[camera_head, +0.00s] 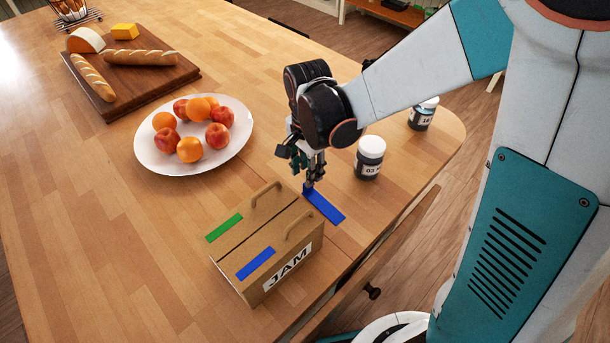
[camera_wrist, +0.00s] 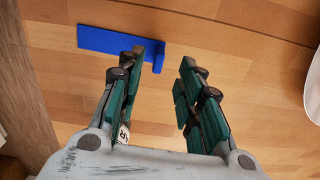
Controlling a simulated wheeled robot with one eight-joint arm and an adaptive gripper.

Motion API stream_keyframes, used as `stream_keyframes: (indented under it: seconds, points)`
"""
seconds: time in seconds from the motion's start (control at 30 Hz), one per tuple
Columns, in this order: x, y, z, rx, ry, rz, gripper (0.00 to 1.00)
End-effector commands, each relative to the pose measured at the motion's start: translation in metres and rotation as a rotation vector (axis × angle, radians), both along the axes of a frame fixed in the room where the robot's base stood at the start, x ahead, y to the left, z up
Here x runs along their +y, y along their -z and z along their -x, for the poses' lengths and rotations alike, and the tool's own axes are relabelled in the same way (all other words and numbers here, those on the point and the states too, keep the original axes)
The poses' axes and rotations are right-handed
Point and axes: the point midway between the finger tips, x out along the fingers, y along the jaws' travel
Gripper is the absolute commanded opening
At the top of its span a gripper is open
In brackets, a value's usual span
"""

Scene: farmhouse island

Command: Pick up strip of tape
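A blue strip of tape (camera_head: 325,207) lies on the wooden table to the right of a cardboard JAM box (camera_head: 262,233). In the wrist view, the blue strip (camera_wrist: 110,41) lies to the left of the fingers, with a small tab at its right end by the left fingertip. A green strip (camera_head: 224,228) and another blue strip (camera_head: 255,263) lie on the box's top flaps. My gripper (camera_head: 308,185) points down over the far end of the loose strip.
Two dark jars with white lids, one near (camera_head: 370,158) and one farther back (camera_head: 422,114), stand right of my gripper. A white fruit plate (camera_head: 150,158) and a bread board (camera_head: 186,75) are at the left. The box has two raised handles.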

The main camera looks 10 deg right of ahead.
Motion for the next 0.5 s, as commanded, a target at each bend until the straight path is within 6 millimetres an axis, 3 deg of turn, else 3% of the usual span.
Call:
stream_keyframes:
  seconds: [0.27,0.5]
  points:
    - [-0.001,0.016,0.000,0.000,0.000,0.000,0.33]
    - [-0.004,0.051,-0.002,0.000,0.000,0.000,0.33]
